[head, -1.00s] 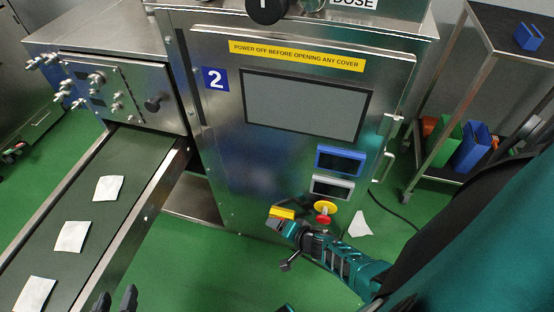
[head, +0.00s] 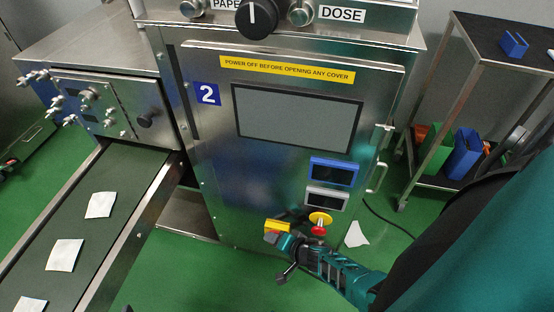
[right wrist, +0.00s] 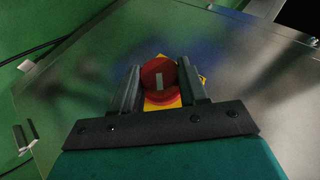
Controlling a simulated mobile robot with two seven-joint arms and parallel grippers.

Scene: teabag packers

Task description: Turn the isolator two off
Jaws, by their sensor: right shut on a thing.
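The isolator of machine 2 is a red knob (right wrist: 160,76) on a yellow plate, seen closely in the right wrist view. Its yellow plate (head: 277,226) shows low on the machine's front in the head view. A pale bar on the knob's face stands nearly upright in the wrist picture. My right gripper (right wrist: 160,88) is shut on the red knob, with one dark finger on each side. In the head view my right gripper (head: 272,238) covers most of the knob. My left gripper is not in view.
The steel machine (head: 215,150) has a blue "2" label (head: 207,94). A red button on a yellow disc (head: 320,220) sits just right of the isolator. A conveyor (head: 85,225) with white teabags runs at left. A shelf cart (head: 450,110) stands at right.

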